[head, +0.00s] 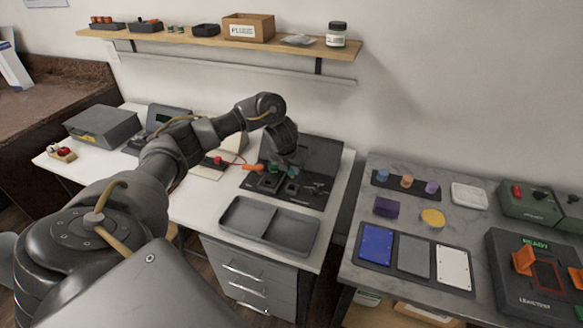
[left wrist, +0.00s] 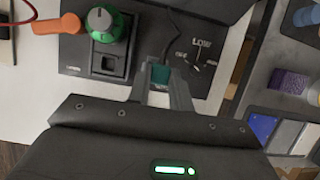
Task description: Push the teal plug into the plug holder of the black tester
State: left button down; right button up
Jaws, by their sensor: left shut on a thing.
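The black tester (head: 318,152) stands open on the white desk, lid raised at the back. My left gripper (head: 289,172) points down over its panel. In the left wrist view the gripper (left wrist: 161,88) is shut on the teal plug (left wrist: 160,74), which shows as a small teal face between the fingers. The plug's lower end is hidden, so I cannot tell whether it touches the panel. Left of the fingers is a black block with a square recess (left wrist: 107,64), below a green knob with a grey cap (left wrist: 101,22). I cannot tell for sure which part is the plug holder. My right gripper is not in view.
An orange handle (left wrist: 58,25) lies at the panel's left edge. "LOW" and "OFF" markings with a small switch are right of the fingers. A grey two-part tray (head: 268,222) lies in front of the tester. A marble table (head: 350,285) with parts stands to the right.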

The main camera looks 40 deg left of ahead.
aim_at(291, 175)
pick_arm(q)
notch_tip(291, 175, down, 2)
jog(key=shift+f+b, duration=0.1)
jog(key=shift+b, duration=0.65)
jog(key=shift+f+b, duration=0.55)
jog(key=shift+f, duration=0.25)
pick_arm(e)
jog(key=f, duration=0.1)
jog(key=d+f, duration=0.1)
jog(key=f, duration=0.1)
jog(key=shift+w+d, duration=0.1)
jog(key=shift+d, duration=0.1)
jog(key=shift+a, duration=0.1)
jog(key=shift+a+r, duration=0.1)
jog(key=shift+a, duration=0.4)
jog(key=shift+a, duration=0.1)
pick_arm(q)
jog(key=shift+p, duration=0.3)
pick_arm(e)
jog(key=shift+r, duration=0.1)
